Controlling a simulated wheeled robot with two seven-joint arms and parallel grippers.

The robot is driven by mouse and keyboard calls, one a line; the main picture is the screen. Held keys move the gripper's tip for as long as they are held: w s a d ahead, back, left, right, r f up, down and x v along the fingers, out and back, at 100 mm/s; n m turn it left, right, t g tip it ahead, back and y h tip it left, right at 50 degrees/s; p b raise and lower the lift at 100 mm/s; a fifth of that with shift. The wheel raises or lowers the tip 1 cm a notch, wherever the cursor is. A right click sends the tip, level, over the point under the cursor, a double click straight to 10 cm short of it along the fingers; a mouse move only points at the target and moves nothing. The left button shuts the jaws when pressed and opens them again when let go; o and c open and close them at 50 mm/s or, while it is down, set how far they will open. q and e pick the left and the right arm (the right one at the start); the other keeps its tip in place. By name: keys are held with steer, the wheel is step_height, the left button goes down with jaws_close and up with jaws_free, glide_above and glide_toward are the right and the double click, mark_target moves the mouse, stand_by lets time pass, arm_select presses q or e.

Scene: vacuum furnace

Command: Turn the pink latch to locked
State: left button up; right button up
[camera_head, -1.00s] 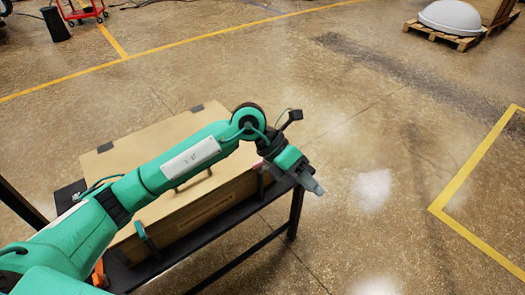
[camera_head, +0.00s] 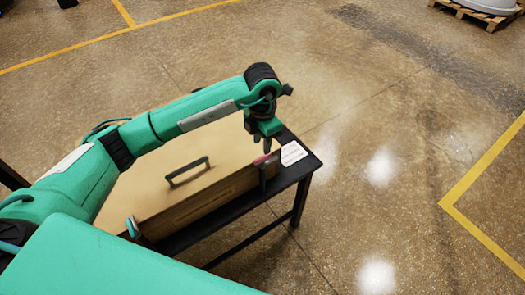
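A tan case (camera_head: 180,178) with a dark handle (camera_head: 187,171) on its lid lies on a black table. The pink latch (camera_head: 262,159) is at the right end of the case's front edge; only its top shows pink, above a dark lower part. A teal latch (camera_head: 132,228) is at the left end of the same edge. My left gripper (camera_head: 266,147) points down just above the pink latch. I cannot tell whether it touches the latch, and its finger gap is too small to judge. My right gripper is not in view.
The black table (camera_head: 301,170) has a white paper label (camera_head: 292,153) on its right corner. Open floor with yellow lines (camera_head: 470,227) lies to the right. A pallet (camera_head: 470,14) with a white object stands at the far top right.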

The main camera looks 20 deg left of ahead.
mark_target(262, 156)
arm_select(q)
step_height(262, 156, down, 6)
steer(key=shift+r, duration=0.15)
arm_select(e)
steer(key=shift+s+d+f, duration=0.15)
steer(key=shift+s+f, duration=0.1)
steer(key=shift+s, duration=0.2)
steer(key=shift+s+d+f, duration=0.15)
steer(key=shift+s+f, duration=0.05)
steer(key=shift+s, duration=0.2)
arm_select(q)
jaws_close()
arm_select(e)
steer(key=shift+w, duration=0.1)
